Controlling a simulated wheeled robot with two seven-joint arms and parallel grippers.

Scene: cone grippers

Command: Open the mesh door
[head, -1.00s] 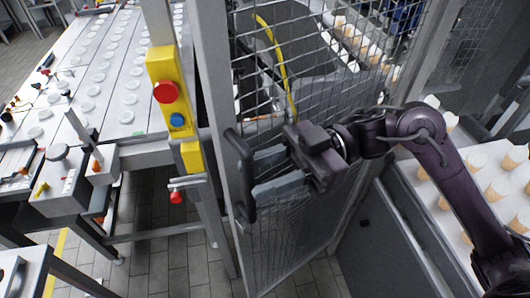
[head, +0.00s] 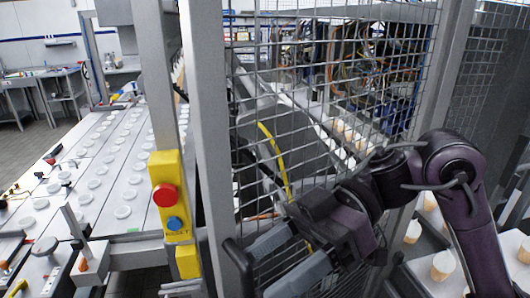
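The mesh door (head: 290,110) stands upright in front of me, its wire grid filling the middle of the head view. Its dark handle (head: 236,262) is low at the door's left side, cut off by the bottom edge of the picture. My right gripper (head: 258,268) comes in from the right, in front of the mesh. Its two grey fingers are spread apart and point left at the handle, with their tips close to it. I cannot tell whether they touch it. My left gripper is not in view.
A grey post (head: 207,110) stands left of the mesh. Left of that is a yellow control box (head: 170,190) with red and blue buttons. A table (head: 118,180) with rows of white discs stands at left. Cones in holders (head: 442,264) are at lower right.

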